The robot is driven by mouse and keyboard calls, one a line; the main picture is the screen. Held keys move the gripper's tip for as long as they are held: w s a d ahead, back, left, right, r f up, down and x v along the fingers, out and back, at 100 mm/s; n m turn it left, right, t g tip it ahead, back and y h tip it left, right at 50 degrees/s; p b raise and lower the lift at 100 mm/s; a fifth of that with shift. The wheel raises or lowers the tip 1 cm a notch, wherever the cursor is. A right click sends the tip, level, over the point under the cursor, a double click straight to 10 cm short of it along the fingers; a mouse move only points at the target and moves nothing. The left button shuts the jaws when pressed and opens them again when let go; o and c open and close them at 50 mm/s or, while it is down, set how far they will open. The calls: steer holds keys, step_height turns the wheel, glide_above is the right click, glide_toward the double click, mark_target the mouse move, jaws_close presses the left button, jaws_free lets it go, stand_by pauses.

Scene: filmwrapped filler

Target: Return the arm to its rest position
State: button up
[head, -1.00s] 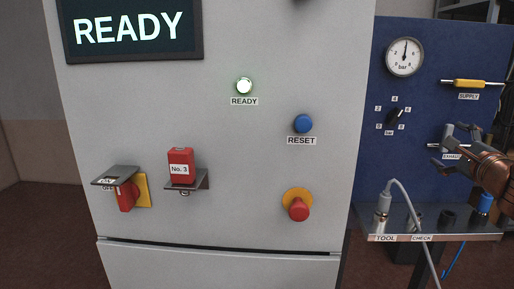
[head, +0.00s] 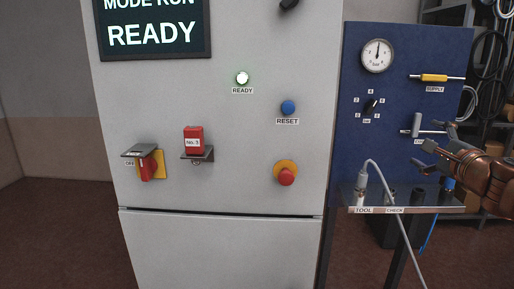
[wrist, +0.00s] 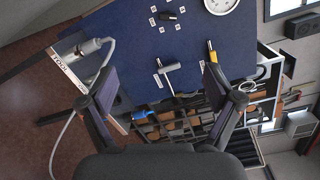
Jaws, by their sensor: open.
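My gripper (head: 441,137) is at the right of the head view, in front of the blue panel. Its two fingers are spread apart and nothing is between them. In the wrist view my gripper (wrist: 160,84) shows open, with the blue panel (wrist: 130,60) beyond the fingers. The exhaust handle (head: 416,125) is a grey lever on the panel, close to the fingertips in the head picture. It also shows in the wrist view (wrist: 165,72) between the fingers, apart from them.
The grey cabinet (head: 230,180) has a READY screen (head: 152,30), a lit lamp (head: 242,78), blue reset button (head: 288,108), red stop button (head: 286,174), red switch (head: 148,167) and red No. 3 block (head: 193,138). A tool shelf (head: 390,210) with a cable stands below my gripper.

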steer(key=s+a+f+n+g+y, duration=0.1)
steer(key=a+n+g+y, duration=0.2)
steer(key=a, duration=0.5)
steer(key=s+a+f+n+y, duration=0.1)
steer(key=a+f+n+y, duration=0.15)
steer(key=a+n, duration=0.45)
steer(key=s+a+f+n+g+y+p, duration=0.1)
steer(key=s+a+f+n+g, duration=0.15)
steer(key=a, duration=0.45)
steer(key=s+a+f+n+g+y+p, duration=0.1)
steer(key=s+a+f+n+g, duration=0.1)
steer(key=s+a+f+g, duration=0.3)
steer(key=s+a+f+n+g+h, duration=0.2)
steer(key=s+f+n+g+h, duration=0.35)
steer(key=s+f, duration=1.05)
steer(key=s+d+n+g+h+p, duration=0.1)
steer(key=s+d+n+g+h, duration=0.1)
steer(key=s+d, duration=0.4)
steer(key=s+g, duration=0.1)
steer(key=s, duration=0.4)
steer(key=shift+d+f+g, duration=0.15)
steer(key=shift+f+g, duration=0.15)
steer(key=shift+f, duration=0.05)
